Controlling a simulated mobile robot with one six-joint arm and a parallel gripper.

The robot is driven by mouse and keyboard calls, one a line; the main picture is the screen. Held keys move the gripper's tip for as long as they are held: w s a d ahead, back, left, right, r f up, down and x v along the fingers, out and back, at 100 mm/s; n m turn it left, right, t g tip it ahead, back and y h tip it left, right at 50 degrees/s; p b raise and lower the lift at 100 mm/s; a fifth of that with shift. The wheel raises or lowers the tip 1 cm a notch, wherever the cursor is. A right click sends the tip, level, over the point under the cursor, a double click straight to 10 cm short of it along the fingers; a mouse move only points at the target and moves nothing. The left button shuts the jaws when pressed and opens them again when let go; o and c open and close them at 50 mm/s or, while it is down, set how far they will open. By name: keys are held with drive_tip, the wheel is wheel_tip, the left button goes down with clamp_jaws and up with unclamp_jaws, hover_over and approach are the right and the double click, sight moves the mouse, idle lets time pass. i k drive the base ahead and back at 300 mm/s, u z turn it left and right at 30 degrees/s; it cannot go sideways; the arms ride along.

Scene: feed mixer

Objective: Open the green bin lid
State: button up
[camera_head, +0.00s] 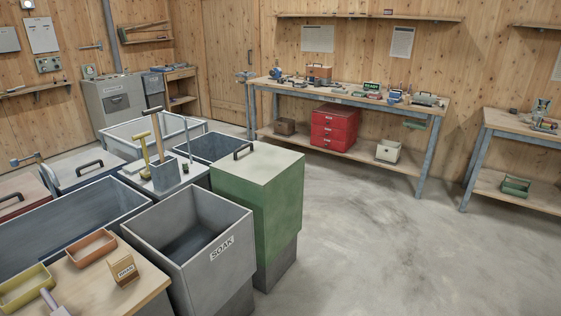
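The green bin (275,208) stands just right of the picture's middle, behind and to the right of the grey SOAK bin. Its lid (262,165) is a pale, flat top and looks shut, lying level on the bin. A dark bar handle (243,150) rises from the lid's left edge. The inside of the bin is hidden under the lid. My gripper does not show in this view.
The open grey SOAK bin (225,258) stands front left of the green bin. A small table with upright tools (165,172) is to the left. A wooden table (130,300) with trays is at front left. Bare concrete floor (385,245) lies open to the right.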

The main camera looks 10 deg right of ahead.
sight(257, 162)
drive_tip(key=u, duration=0.15)
drive_tip(key=i, duration=0.95)
drive_tip(key=z, duration=0.15)
drive_tip(key=k, duration=0.95)
drive_tip(key=u, duration=0.15)
drive_tip(key=i, duration=0.7)
